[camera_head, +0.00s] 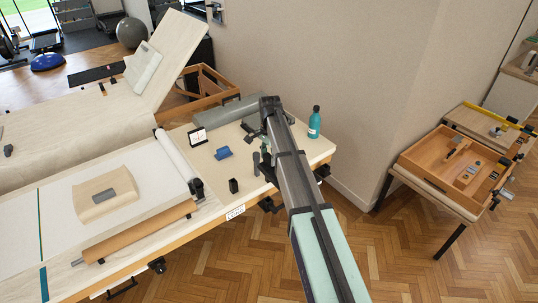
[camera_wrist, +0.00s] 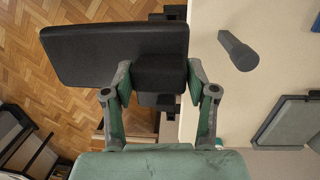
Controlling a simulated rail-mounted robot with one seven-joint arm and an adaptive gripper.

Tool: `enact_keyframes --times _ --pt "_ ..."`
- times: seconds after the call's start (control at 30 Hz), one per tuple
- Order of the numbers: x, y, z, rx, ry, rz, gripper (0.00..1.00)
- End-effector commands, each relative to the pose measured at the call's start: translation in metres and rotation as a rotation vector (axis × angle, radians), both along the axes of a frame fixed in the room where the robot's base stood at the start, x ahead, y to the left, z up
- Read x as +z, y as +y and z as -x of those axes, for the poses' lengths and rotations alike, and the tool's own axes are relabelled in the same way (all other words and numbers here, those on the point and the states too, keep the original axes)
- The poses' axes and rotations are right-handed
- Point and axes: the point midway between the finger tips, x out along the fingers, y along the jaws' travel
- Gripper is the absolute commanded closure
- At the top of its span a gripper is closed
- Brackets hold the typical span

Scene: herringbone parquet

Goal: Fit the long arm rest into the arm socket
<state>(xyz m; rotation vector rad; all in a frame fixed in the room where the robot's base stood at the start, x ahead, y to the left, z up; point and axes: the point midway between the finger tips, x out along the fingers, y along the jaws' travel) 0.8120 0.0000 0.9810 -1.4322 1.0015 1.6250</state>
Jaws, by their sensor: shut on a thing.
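A black padded piece (camera_wrist: 105,52), which looks like the long arm rest, has a wide flat slab and a thick block at one end. My gripper (camera_wrist: 160,85) is shut on that block, with a green-grey finger on each side. The slab reaches left over the parquet, past the table edge. In the head view my gripper (camera_head: 262,140) is near the right end of the long table, largely covered by my arm; I cannot make out the held piece there. Black fittings (camera_head: 268,204) sit on the table's front edge; I cannot tell which is the arm socket.
A dark grey post (camera_wrist: 238,50) is on the tabletop near my gripper. A blue item (camera_head: 223,153), a black block (camera_head: 233,186), a small framed card (camera_head: 197,136) and a teal bottle (camera_head: 314,123) stand around. A wooden tray (camera_head: 420,150) is on a side table.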

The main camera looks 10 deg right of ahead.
Motion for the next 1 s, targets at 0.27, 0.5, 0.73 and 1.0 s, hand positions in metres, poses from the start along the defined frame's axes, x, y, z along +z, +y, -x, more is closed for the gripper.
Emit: enact_keyframes --times 0.27,0.5,0.73,1.0 --pt "-0.010 0.000 -0.001 -0.002 0.079 -0.024 1.00" --pt "-0.031 0.000 -0.001 -0.002 0.076 -0.024 1.00" --pt "-0.051 0.000 -0.001 -0.002 0.076 -0.024 1.00" --pt "-0.074 0.000 -0.001 -0.002 0.076 -0.023 1.00"
